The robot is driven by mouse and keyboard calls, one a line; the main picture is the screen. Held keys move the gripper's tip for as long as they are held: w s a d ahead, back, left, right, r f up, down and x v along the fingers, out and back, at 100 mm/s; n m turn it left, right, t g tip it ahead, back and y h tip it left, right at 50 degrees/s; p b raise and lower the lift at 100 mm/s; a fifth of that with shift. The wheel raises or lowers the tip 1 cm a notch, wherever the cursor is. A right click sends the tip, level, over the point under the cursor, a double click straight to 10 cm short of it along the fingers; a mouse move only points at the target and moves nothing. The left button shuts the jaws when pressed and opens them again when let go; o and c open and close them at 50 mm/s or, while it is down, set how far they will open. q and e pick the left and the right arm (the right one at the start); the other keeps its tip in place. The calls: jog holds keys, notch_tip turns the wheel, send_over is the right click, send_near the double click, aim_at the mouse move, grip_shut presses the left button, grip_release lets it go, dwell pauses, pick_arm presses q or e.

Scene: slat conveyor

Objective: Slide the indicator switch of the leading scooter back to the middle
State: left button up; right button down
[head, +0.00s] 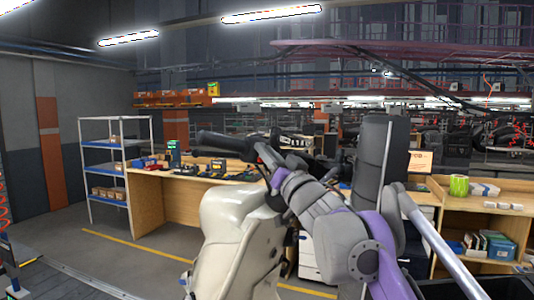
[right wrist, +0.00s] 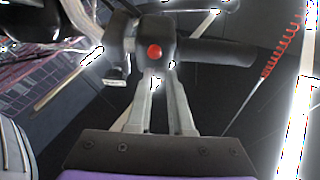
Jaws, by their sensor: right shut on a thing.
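The scooter (head: 234,232) with a cream front body stands in the middle of the head view. Its black handlebar grip (head: 222,143) points left. My right gripper (head: 270,162) reaches in from the right to the handlebar. In the right wrist view, the tips of my right gripper (right wrist: 157,72) are shut at the black switch housing (right wrist: 130,42), just below a red button (right wrist: 155,51). The black grip (right wrist: 215,52) extends right from the housing. The indicator switch is between the fingertips and mostly hidden, so its position cannot be told. My left gripper is not in view.
A wooden workbench (head: 163,210) with tools stands behind the scooter. A shelf rack (head: 103,144) is at the left. A tall dark upright shape (head: 372,150) stands close behind my right arm. Floor at the left is clear.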

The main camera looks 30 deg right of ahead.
dwell(0.5)
jog(key=shift+d, duration=0.45)
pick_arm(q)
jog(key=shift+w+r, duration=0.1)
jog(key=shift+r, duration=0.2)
pick_arm(e)
jog(key=c, duration=0.8)
grip_release()
jog(key=shift+f, duration=0.1)
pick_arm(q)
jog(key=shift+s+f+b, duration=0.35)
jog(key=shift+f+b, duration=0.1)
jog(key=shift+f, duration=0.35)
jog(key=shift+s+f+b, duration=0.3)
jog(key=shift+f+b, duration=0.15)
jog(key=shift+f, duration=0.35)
pick_arm(e)
jog(key=v, duration=1)
jog(key=shift+s+f, duration=0.2)
jog(key=shift+s, duration=0.15)
